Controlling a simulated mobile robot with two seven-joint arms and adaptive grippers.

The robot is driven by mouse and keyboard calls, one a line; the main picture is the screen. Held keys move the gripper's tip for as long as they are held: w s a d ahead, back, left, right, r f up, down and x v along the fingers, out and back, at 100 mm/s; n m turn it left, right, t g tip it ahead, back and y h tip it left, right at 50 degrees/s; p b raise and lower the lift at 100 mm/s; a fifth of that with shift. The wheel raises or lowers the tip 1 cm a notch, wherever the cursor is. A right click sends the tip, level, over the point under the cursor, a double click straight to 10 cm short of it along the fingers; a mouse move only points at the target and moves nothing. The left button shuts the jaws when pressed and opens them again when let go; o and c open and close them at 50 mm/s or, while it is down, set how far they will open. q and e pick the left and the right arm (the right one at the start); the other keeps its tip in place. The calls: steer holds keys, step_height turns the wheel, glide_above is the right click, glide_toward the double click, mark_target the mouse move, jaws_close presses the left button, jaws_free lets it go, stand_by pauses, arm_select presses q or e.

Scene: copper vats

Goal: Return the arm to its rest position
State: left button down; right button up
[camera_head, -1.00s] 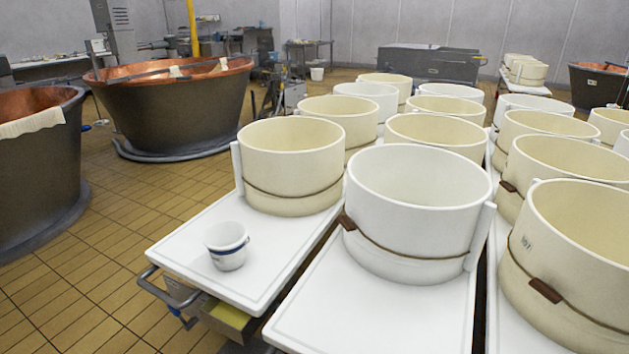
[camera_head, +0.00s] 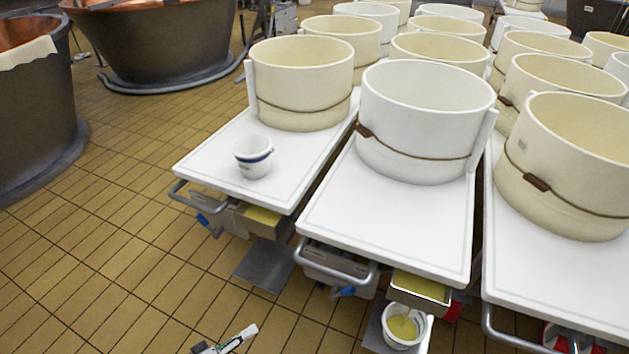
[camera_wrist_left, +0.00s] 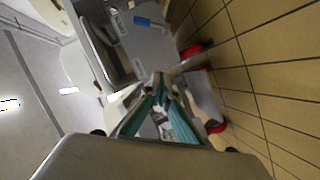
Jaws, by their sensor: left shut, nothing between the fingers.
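My left gripper (camera_head: 229,342) shows in part at the bottom edge of the head view, over the tiled floor in front of the carts. Its teal fingers (camera_wrist_left: 160,90) meet at their tips in the left wrist view, shut and empty. They point toward the underside of a cart, and its red wheels show beside them. The rest of my left arm is out of the head view. My right gripper is not in view.
White-topped carts (camera_head: 385,225) carry several large round molds. A small white bucket (camera_head: 253,157) stands on the left cart. Another bucket (camera_head: 404,328) sits low by the middle cart. Copper vats (camera_head: 160,45) stand at the left. Tiled floor (camera_head: 110,240) is clear at front left.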

arm_select(q)
steer(key=a+m+y, duration=0.1)
steer(key=a+y, duration=0.1)
steer(key=a, duration=1.8)
steer(key=s+d+r+m+y, duration=0.25)
steer(key=s+d+m, duration=0.25)
steer(key=s+d, duration=0.5)
steer(key=s+d+r+m+g+y, duration=0.1)
steer(key=s+d+r+m, duration=0.1)
steer(key=s+r+m, duration=0.35)
steer(key=s+d+r+m+y, duration=0.1)
steer(key=s+d+r+m, duration=0.1)
steer(key=s+r, duration=0.55)
steer(key=w+d+r+n+t+y+p, duration=0.1)
steer(key=d+r+n+p, duration=0.3)
steer(key=r+p, duration=0.5)
steer(key=shift+w+d+n+p, duration=0.3)
steer(key=shift+w+n+p, duration=0.65)
steer(key=shift+p, duration=1.3)
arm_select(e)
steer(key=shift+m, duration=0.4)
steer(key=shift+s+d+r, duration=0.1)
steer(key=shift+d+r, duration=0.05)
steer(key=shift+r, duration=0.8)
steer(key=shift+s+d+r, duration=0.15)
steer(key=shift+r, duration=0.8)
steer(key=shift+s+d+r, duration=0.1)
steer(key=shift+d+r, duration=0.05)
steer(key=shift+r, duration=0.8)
